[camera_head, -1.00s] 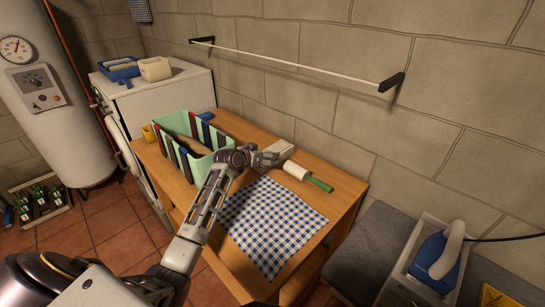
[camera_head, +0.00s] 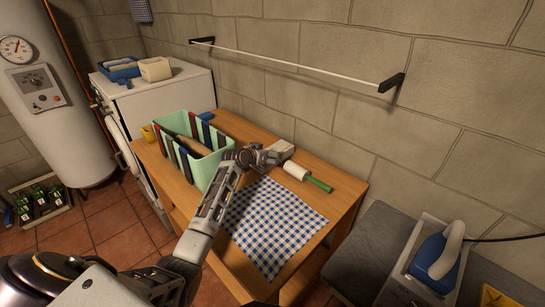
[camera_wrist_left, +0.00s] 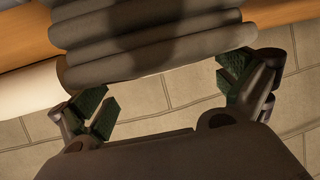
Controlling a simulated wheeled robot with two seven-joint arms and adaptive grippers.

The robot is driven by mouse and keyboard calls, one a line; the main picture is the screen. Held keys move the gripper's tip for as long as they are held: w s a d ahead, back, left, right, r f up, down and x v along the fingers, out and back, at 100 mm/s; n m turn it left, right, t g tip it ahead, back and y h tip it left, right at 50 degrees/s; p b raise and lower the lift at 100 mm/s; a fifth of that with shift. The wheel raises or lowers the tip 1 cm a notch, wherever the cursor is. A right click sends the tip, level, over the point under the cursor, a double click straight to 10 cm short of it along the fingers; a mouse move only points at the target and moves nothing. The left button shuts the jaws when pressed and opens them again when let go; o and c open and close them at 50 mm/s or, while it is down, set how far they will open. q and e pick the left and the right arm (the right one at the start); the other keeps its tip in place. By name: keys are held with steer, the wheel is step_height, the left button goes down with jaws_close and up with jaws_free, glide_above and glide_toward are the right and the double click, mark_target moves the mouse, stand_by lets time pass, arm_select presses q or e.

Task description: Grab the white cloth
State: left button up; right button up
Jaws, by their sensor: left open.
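The white cloth (camera_head: 281,147) lies folded at the back of the wooden table, against the wall, and looks pale grey. My left gripper (camera_head: 266,158) is at its near side and hides part of it. In the left wrist view the cloth (camera_wrist_left: 150,42) shows as a stack of thick, shaded folds just beyond the left gripper (camera_wrist_left: 168,92). The two dark green finger pads are spread wide, one towards each end of the stack. The fingers are open; whether they touch the cloth I cannot tell. My right gripper is not in view.
A lint roller (camera_head: 296,170) with a green handle lies right beside the cloth. A blue checked cloth (camera_head: 273,222) lies flat in front. A mint-green crate (camera_head: 205,172) stands left on the wooden table (camera_head: 345,190). A rail (camera_head: 300,66) runs along the wall above.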

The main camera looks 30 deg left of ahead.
arm_select(q)
steer(key=shift+x, duration=0.9)
steer(key=shift+c, duration=0.3)
steer(key=c, duration=1.1)
